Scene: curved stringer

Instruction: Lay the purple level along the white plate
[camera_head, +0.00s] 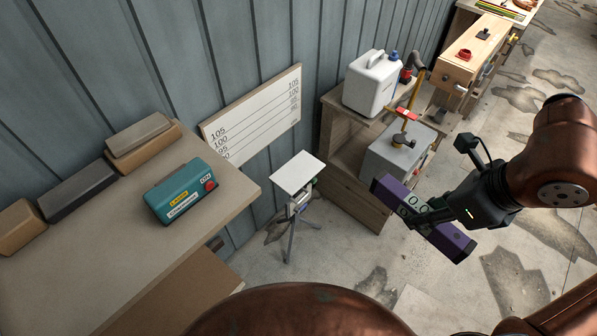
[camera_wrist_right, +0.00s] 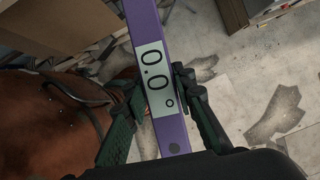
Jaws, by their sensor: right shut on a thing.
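The purple level (camera_head: 446,237) is a long bar with a pale display. My right gripper (camera_head: 424,211) is shut around its middle and holds it in the air, tilted in the head view. The right wrist view shows the level (camera_wrist_right: 172,130) between the two dark green fingers, its display reading 0.0°. The white plate (camera_head: 297,173) is a small flat rectangle on top of a tripod stand, to the left of the level and apart from it. My left gripper is not in view.
A wooden cabinet (camera_head: 343,187) with a white canister (camera_head: 372,83) and a grey box (camera_head: 396,151) stands behind the plate and level. A bench (camera_head: 125,235) with a teal device (camera_head: 181,190) is at left.

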